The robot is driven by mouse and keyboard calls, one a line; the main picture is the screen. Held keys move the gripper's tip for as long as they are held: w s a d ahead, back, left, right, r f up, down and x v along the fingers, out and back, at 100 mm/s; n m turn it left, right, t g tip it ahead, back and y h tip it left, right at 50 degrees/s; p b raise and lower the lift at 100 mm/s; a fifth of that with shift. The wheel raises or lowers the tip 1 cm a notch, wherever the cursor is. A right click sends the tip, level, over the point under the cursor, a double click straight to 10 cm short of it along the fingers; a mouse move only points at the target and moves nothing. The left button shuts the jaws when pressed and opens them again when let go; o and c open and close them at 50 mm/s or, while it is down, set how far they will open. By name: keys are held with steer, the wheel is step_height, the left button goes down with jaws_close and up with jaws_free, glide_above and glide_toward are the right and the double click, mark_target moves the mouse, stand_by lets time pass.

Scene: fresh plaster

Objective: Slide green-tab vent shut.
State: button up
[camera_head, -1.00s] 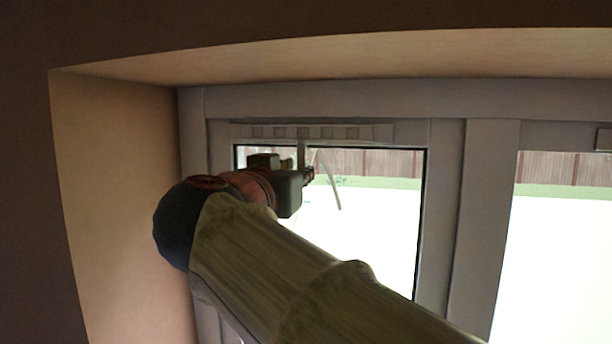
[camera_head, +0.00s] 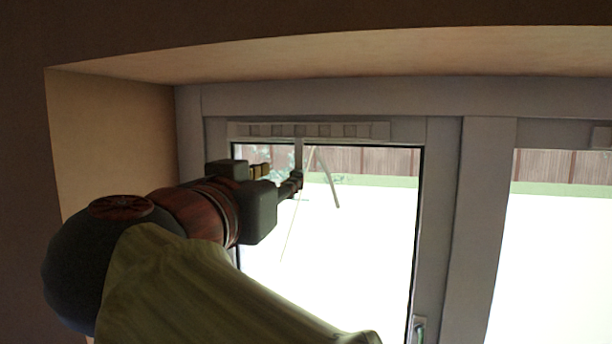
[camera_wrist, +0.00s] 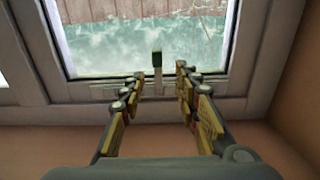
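The vent (camera_head: 350,130) is a pale slotted strip along the top of the left window pane's frame. Its tab hangs down from it as a thin pale stem (camera_head: 299,149). In the wrist view, which looks inverted, the tab's dark green tip (camera_wrist: 157,59) shows at the end of the stem. My gripper (camera_wrist: 160,73) is open and empty, with one finger on each side of the tab's line. The tab stands apart from both fingers, around or just beyond the fingertips. In the head view my gripper (camera_head: 296,182) is just below the vent, partly hiding the tab's lower end.
The plaster reveal (camera_head: 115,150) stands close on the left, and its ceiling (camera_head: 380,55) lies above. A window post (camera_head: 480,220) divides the panes. A window handle (camera_head: 419,328) is low on the frame. The space before the right pane is clear.

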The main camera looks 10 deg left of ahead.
steer(key=shift+s+a, duration=0.15)
steer(key=shift+s, duration=0.8)
steer(key=shift+s+a, duration=0.1)
steer(key=shift+s, duration=0.8)
